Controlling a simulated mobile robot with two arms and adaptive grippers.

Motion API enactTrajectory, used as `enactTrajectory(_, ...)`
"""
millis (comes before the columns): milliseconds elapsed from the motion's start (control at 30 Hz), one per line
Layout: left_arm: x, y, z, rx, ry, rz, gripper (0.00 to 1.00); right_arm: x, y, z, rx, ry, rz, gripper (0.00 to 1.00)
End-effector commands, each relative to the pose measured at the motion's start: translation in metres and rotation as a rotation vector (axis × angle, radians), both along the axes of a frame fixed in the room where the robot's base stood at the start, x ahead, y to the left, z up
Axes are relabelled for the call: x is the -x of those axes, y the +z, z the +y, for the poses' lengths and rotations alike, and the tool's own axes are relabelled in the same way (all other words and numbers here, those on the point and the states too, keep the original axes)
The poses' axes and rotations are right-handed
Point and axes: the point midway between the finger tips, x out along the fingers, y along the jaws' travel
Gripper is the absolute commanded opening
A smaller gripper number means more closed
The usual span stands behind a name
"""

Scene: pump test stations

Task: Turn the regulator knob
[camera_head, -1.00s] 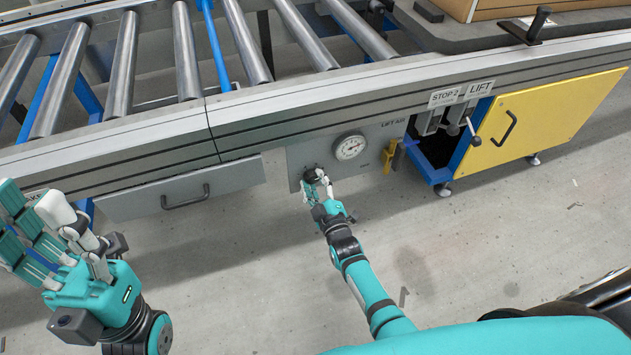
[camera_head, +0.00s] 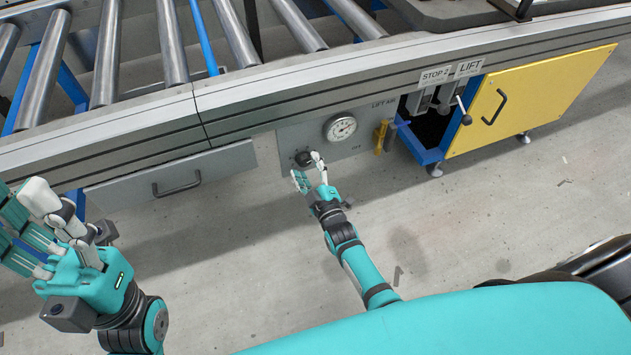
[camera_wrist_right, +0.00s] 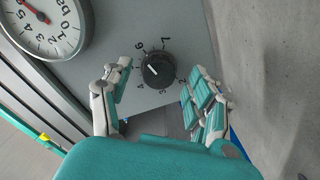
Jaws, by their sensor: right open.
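The black regulator knob (camera_head: 304,158) is on the grey panel (camera_head: 368,144) under the conveyor. In the right wrist view the knob (camera_wrist_right: 159,70) has a white pointer line and a ring of numbers. My right gripper (camera_head: 309,170) is open just in front of the knob. In the right wrist view its fingers (camera_wrist_right: 155,98) are spread to either side, below the knob, and it looks clear of them. My left gripper (camera_head: 35,225) is at the far left with its fingers extended, away from the panel; nothing shows in it.
A round pressure gauge (camera_head: 340,128) is right of the knob, with a yellow valve handle (camera_head: 380,136) beyond it. Further right are the lift lever (camera_head: 464,112) and a yellow cabinet door (camera_head: 525,100). A grey drawer (camera_head: 165,178) is left of the panel. Floor in front is open.

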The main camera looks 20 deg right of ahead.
Motion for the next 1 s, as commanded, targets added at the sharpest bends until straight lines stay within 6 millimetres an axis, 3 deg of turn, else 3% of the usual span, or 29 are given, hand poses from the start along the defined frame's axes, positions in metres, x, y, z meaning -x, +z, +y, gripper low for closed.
enactTrajectory(300, 0.000, -0.001, -0.001, -0.002, -0.001, 0.004, 0.40, 0.067, -0.001, -0.002, 0.000, 0.000, 0.004, 0.60)
enactTrajectory(500, 0.000, -0.001, -0.001, -0.002, -0.002, 0.005, 0.40, 0.099, -0.001, -0.003, 0.000, 0.001, 0.002, 0.60)
enactTrajectory(700, 0.000, -0.001, -0.001, -0.002, -0.002, 0.005, 0.40, 0.110, 0.000, -0.003, -0.001, 0.001, 0.002, 0.60)
enactTrajectory(1000, 0.000, -0.001, -0.001, -0.002, -0.002, 0.005, 0.40, 0.110, 0.000, -0.003, -0.001, 0.001, 0.002, 0.60)
